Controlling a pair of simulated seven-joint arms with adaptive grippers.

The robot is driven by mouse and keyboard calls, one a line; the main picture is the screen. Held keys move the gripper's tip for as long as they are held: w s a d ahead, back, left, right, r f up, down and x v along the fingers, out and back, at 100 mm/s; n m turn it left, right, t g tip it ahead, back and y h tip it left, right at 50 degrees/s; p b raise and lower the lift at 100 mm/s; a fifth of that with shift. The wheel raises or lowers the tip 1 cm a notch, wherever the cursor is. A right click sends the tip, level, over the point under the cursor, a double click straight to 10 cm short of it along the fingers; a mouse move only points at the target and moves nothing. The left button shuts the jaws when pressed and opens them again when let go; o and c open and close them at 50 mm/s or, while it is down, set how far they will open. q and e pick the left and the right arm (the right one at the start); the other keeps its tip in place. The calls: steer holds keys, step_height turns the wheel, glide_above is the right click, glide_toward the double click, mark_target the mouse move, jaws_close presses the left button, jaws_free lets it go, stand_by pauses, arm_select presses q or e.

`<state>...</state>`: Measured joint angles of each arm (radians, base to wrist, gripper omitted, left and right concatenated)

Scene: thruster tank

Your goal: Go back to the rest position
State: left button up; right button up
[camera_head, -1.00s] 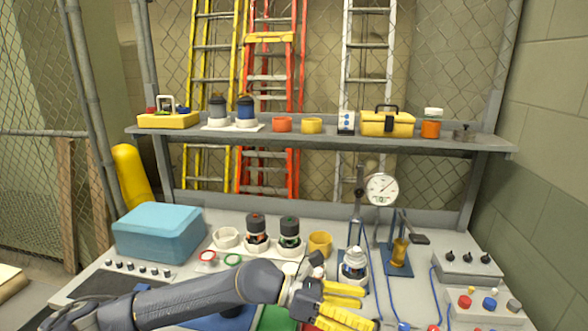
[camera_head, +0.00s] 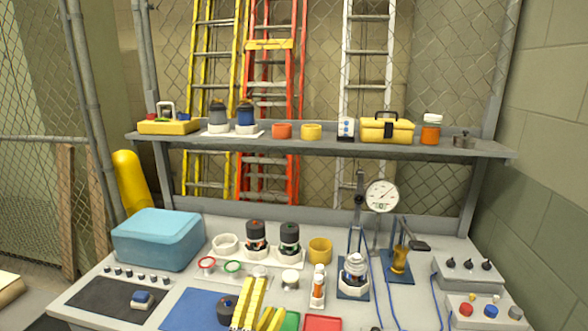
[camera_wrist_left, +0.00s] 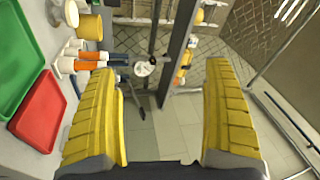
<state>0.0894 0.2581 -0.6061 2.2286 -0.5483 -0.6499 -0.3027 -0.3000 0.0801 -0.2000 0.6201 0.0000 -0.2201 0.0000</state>
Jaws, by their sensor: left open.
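My left gripper (camera_head: 258,308) shows at the bottom middle of the head view, its yellow ribbed fingers pointing up over the front of the bench. In the left wrist view the two yellow fingers (camera_wrist_left: 162,115) stand wide apart with nothing between them. The gripper is open and empty. My right gripper is in neither view. The workbench (camera_head: 195,275) lies around and beyond the left gripper.
A blue mat (camera_head: 190,308), a green tray (camera_head: 290,321) and a red tray (camera_head: 322,323) lie near the gripper. A dial gauge stand (camera_head: 381,196), a white-and-orange bottle (camera_head: 318,285) and a blue box (camera_head: 158,238) stand on the bench. A loaded shelf (camera_head: 330,143) runs behind.

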arm_select(q)
steer(key=s+a+f+n+g+y, duration=1.1)
steer(key=s+a+f+g, duration=0.1)
steer(key=s+a+f, duration=1.3)
steer(key=s+d+f+g+h, duration=0.2)
steer(key=d+f, duration=0.1)
steer(key=f, duration=1.3)
steer(key=s+d+f+g+h, duration=0.1)
steer(key=s+d+f, duration=0.15)
steer(key=f, duration=1.45)
steer(key=s+f+n+g+h, duration=0.2)
steer(key=s+f+n+g, duration=0.1)
steer(key=s+f, duration=1.6)
steer(key=shift+s, duration=1)
